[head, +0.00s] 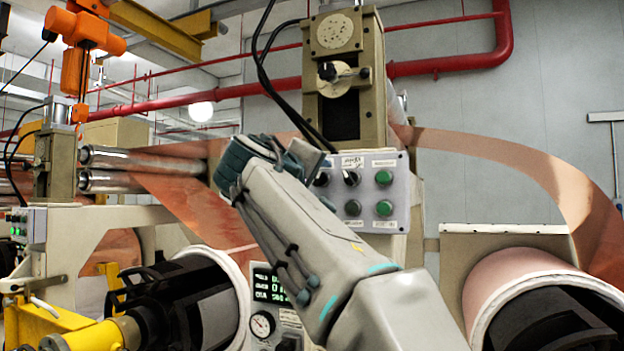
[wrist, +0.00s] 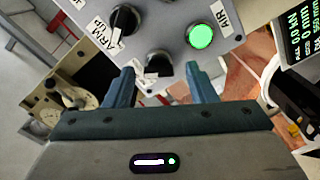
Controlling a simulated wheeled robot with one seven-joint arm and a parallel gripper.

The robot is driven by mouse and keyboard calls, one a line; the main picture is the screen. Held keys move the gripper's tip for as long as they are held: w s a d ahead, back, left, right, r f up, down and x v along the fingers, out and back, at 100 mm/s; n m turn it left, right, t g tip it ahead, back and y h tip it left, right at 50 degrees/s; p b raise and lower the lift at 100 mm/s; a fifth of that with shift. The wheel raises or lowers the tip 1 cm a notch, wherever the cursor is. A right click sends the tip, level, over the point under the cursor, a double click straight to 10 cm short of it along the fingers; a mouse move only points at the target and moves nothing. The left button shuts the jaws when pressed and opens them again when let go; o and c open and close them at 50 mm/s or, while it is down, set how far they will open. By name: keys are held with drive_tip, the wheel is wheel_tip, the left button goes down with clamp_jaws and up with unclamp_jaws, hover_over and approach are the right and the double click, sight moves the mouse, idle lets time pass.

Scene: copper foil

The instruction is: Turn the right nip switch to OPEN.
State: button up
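A grey control panel (head: 366,192) on the beige machine column carries black rotary switches and green buttons. In the wrist view, one black switch (wrist: 158,63) with a pale pointer lies between my fingertips, at the panel's edge; its label is not readable. A second black switch (wrist: 125,19) sits up and left, beside an "ARM" label. I cannot tell from the labels which is the right nip switch. My gripper (wrist: 160,70) is open, its teal fingers on either side of the near switch, with no clear contact. In the head view my arm covers the panel's left part.
A lit green button (wrist: 201,36) marked "AIR" is close to the right finger. Copper foil (head: 490,150) runs behind the column to a roll (head: 510,270) at right. A green-digit display (head: 268,285) stands below the panel, behind my arm.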

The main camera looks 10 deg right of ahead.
drive_tip(key=b+v, duration=0.1)
drive_tip(key=v, duration=1.3)
drive_tip(key=shift+b, duration=0.3)
drive_tip(key=d+f+n+g+y+p, duration=0.1)
drive_tip(key=d+f+g+y, duration=0.15)
drive_tip(key=f, duration=0.95)
drive_tip(key=d+f+g+y+p, duration=0.2)
drive_tip(key=d+f+g, duration=0.1)
drive_tip(key=f, duration=1)
drive_tip(key=s+d+f+m+g+y, duration=0.1)
drive_tip(key=s+f+m+g+y, duration=0.1)
drive_tip(key=s+f, duration=0.3)
drive_tip(key=s+d+f+m+g+y+p, duration=0.1)
drive_tip(key=s+f, duration=0.4)
drive_tip(key=f, duration=0.6)
drive_tip(key=s+f+m+g+y, duration=0.2)
drive_tip(key=s+f, duration=0.3)
drive_tip(key=f, duration=0.4)
drive_tip(key=shift+d+m+g+y+p, duration=0.4)
drive_tip(key=shift+g+y, duration=0.15)
drive_tip(key=shift+g, duration=0.1)
drive_tip(key=shift+s, duration=0.1)
